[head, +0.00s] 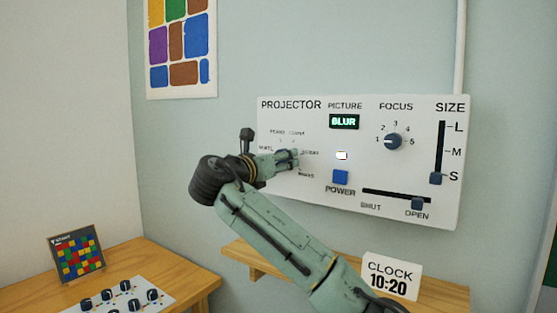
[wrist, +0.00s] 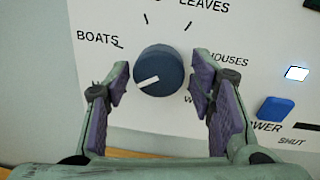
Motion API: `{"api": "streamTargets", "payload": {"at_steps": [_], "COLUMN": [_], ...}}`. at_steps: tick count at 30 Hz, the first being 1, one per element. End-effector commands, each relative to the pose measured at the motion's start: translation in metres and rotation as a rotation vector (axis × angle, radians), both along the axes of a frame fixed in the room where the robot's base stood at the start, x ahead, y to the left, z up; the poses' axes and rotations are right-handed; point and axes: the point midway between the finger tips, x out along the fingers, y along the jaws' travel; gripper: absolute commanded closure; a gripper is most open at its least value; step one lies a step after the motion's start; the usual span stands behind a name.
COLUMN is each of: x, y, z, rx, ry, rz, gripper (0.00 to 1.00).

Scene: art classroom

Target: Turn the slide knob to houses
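The slide knob (wrist: 160,68) is a round dark blue knob on the white projector panel (head: 300,205). In the wrist view its white pointer mark lies at its lower left, below the BOATS tick. The HOUSES label (wrist: 228,59) is to its right, LEAVES above, and another label at lower right is mostly hidden. My gripper (wrist: 158,82) is open, with one purple-padded finger on each side of the knob and a small gap on both sides. In the head view my gripper (head: 288,159) is at the panel's left part and hides the knob.
The panel also has a lit BLUR display (head: 344,122), focus knob (head: 393,141), blue power button (head: 340,177), size slider (head: 436,178) and shut/open slider (head: 418,203). A clock card (head: 391,277) stands on the wooden shelf (head: 262,262) below. A table (head: 185,280) is at left.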

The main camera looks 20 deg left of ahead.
Motion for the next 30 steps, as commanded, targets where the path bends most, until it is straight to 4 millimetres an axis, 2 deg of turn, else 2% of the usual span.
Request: {"api": "streamTargets", "payload": {"at_steps": [2, 16, 23, 30], "x": [-0.0002, -0.0004, -0.0004, -0.0007], "y": [0.0001, 0.0001, 0.0002, 0.0005], "z": [0.0002, 0.0004, -0.0003, -0.0013], "rx": [0.000, 0.000, 0.016, 0.114], "ry": [0.000, 0.000, -0.005, -0.037], "rz": [0.000, 0.000, 0.000, 0.001], "gripper": [0.58, 0.89, 0.89, 0.90]}}
